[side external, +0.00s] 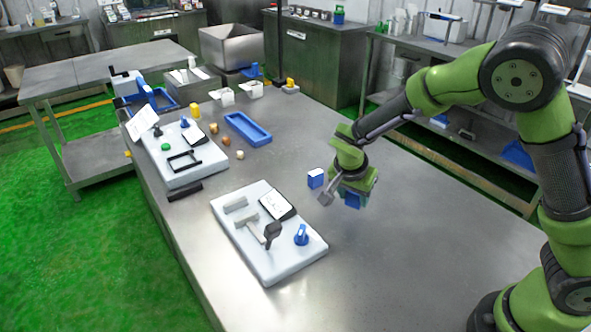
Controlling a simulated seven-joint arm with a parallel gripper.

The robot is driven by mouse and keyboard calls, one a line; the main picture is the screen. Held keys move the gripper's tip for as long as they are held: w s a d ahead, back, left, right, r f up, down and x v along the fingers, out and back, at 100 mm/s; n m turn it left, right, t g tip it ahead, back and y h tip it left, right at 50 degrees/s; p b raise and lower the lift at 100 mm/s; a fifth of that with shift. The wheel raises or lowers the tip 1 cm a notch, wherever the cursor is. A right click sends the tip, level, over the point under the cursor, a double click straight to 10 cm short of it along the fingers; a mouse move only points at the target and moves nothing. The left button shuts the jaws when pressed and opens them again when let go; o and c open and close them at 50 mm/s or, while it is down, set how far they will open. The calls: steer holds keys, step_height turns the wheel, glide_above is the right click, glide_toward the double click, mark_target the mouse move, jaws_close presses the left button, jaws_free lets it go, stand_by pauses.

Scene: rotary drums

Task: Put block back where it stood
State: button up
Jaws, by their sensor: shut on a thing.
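My gripper (343,197) is over the steel table, right of the white panel with the blue knob. It is shut on a small blue block (352,201), which is partly hidden by the gripper. I cannot tell whether the held block touches the table. Another small block, blue with a pale edge (316,178), stands on the table just left of my gripper.
The near white panel (285,268) carries a blue knob (301,235) and a dark lever (271,233). A second white panel (185,170) and a blue tray (247,129) are farther left. Small round items lie between them. The right of the table is clear.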

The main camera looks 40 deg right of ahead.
mark_target(350, 201)
steer(key=shift+w+f, duration=0.2)
steer(key=shift+f, duration=0.7)
steer(key=shift+w+f, duration=0.2)
steer(key=shift+f, duration=0.7)
steer(key=shift+f, duration=0.1)
steer(key=o, duration=1.2)
steer(key=v, duration=1.1)
steer(key=s+d+r+n+t+y, duration=0.1)
steer(key=s+r+n+t+y, duration=0.1)
steer(key=s+r, duration=0.4)
steer(key=s+d+r+n+t+y, duration=0.1)
steer(key=s+r+n+t+y, duration=0.2)
steer(key=s+r+n, duration=0.4)
steer(key=shift+s+d+n+y, duration=0.25)
steer(key=shift+s+y, duration=0.35)
steer(key=shift+s, duration=1.55)
